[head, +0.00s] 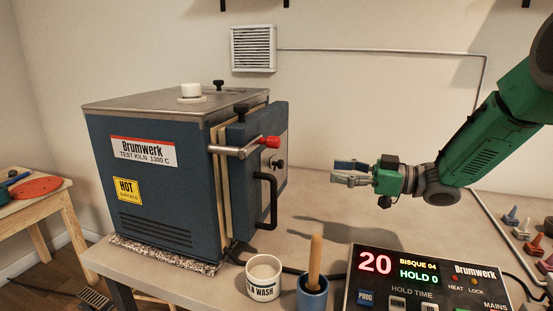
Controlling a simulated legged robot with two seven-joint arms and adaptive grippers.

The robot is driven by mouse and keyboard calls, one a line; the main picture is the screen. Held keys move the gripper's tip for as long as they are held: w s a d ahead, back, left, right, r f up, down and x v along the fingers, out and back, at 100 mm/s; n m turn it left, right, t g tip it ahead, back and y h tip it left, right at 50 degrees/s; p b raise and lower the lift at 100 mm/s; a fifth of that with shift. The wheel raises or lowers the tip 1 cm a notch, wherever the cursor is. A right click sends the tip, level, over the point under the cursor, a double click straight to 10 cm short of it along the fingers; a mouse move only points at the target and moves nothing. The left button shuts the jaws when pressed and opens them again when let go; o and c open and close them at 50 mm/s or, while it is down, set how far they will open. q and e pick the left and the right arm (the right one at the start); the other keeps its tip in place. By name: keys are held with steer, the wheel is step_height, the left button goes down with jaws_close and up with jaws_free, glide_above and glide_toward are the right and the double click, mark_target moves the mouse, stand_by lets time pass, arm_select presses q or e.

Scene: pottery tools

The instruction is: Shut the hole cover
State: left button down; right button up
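A blue Brumwerk kiln (150,200) stands on the bench, with its door (243,150) on the right side. The door front shows edge-on and carries a pale plate with a small dark round knob (279,163), which may be the hole cover. The hole itself is too small and oblique to make out. A white plug (191,90) sits on the kiln's top. My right gripper (338,172) is to the right of the door, apart from it, fingers pointing left towards the plate. Its two fingers are spread with nothing between them. My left gripper is out of view.
A red-tipped latch lever (268,142) and a black door handle (268,200) stick out from the door. A kiln wash cup (264,277), a blue pot with a wooden-handled tool (313,288) and a controller (420,280) stand in front. Bench behind my gripper is clear.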

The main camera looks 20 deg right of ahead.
mark_target(283, 164)
steer(key=x, duration=1.3)
steer(key=shift+a+b, duration=0.25)
steer(key=shift+b, duration=0.05)
steer(key=shift+r, duration=0.1)
jaws_close()
